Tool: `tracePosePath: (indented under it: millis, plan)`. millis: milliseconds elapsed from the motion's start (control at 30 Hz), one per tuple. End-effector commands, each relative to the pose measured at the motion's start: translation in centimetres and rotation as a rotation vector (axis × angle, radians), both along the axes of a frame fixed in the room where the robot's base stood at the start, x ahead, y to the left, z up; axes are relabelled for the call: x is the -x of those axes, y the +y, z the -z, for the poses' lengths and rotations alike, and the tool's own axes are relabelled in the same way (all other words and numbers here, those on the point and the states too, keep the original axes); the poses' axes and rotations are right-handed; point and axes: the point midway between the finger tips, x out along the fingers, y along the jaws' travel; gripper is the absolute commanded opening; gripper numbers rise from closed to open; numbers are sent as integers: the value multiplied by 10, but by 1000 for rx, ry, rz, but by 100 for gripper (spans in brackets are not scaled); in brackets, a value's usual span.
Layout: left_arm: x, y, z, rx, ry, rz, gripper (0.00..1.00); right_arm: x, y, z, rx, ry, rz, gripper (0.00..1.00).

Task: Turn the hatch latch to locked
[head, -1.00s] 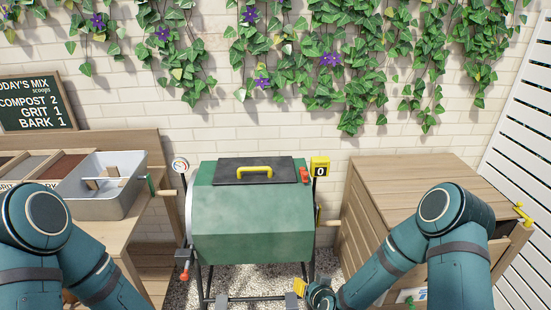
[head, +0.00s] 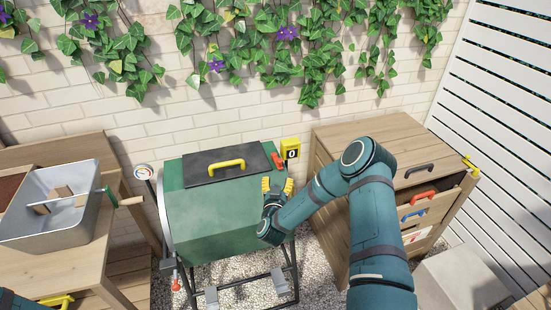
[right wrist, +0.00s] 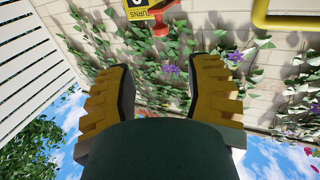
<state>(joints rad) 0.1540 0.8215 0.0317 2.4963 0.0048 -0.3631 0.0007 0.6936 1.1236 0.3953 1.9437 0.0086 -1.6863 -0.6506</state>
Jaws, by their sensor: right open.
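The green drum (head: 215,215) has a black hatch (head: 205,175) on top with a yellow handle (head: 226,165). The red hatch latch (head: 278,161) is at the hatch's right end, beside the yellow counter (head: 291,150), which reads 0. My right gripper (head: 277,184) is open, its yellow fingers pointing toward the latch and just short of it. In the right wrist view the gap between the fingers (right wrist: 162,75) is empty, and the red latch (right wrist: 160,28) shows beyond them. Yellow fingers of my left gripper (head: 57,300) show partly at the bottom left; their opening is unclear.
A grey metal tray (head: 50,230) stands on the wooden bench (head: 85,265) at left. A wooden cabinet (head: 380,140) with coloured drawer handles stands at right. A dial (head: 143,172) and a red-tipped lever (head: 176,284) are at the drum's left end. Gravel lies below.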

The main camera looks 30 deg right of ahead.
Motion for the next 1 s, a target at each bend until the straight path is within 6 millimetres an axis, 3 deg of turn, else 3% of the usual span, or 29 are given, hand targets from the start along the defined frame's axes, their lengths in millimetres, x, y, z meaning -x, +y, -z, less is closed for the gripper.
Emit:
tracePosePath:
  millis: [500, 700, 1000]
  plan:
    - [0, 0, -5, 1, 0, 0, 0, -77, -56, 0, -2, -1, 0, 52]
    - [0, 0, -5, 1, 0, 0, 0, -91, -66, 0, -1, -1, -2, 52]
    - [0, 0, -5, 1, 0, 0, 0, -95, -68, 0, -1, 1, -3, 52]
